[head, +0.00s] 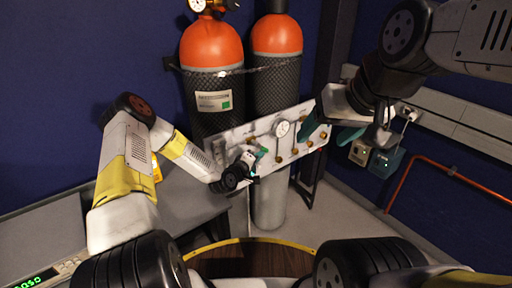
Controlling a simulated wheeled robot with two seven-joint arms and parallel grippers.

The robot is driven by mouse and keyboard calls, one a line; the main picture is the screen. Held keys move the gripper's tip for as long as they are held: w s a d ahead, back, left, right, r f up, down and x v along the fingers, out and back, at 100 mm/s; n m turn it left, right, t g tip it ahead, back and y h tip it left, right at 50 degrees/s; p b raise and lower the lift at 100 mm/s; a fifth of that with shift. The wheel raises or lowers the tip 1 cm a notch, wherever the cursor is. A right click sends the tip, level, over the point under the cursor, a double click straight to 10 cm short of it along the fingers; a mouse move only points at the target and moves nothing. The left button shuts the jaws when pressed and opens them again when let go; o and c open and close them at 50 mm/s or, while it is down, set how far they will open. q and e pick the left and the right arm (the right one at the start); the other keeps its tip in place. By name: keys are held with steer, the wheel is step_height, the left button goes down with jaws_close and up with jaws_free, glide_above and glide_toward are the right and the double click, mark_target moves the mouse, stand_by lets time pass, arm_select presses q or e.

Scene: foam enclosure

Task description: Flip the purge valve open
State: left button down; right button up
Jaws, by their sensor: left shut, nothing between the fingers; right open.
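A pale valve panel (268,131) with a round gauge (282,128) and several small brass valves (295,151) is mounted in front of two gas cylinders. I cannot tell which valve is the purge valve or how its handle stands. My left gripper (256,160) is shut and empty at the left part of the panel, hiding some of its fittings. Whether it touches a fitting is unclear. My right gripper (329,130) is open, with its teal fingers spread near the panel's right end, which it partly covers.
Two orange-topped cylinders (212,46) in dark mesh stand behind the panel against a blue wall. A grey bench (187,203) is at the left. A teal box (384,162) and an orange pipe (432,163) are on the right wall. Floor (335,218) is clear right of the panel.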

mark_target(266, 149)
arm_select(q)
steer(key=shift+w+d+r+n+t+h, duration=0.15)
steer(key=shift+w+d+n+t+h, duration=0.15)
steer(key=shift+w+d+t+h, duration=0.25)
steer(key=shift+w+d+r+n+t+h, duration=0.2)
steer(key=shift+d+n+t+h, duration=0.15)
steer(key=shift+d+t, duration=0.25)
steer(key=shift+w+d+r, duration=0.2)
steer(key=shift+d+r, duration=0.05)
steer(key=shift+r, duration=0.15)
steer(key=shift+w+d+r, duration=0.1)
stand_by(2.4)
steer(key=v, duration=0.7)
steer(key=shift+s, duration=0.4)
steer(key=shift+r+m, duration=0.1)
steer(key=shift+m, duration=0.15)
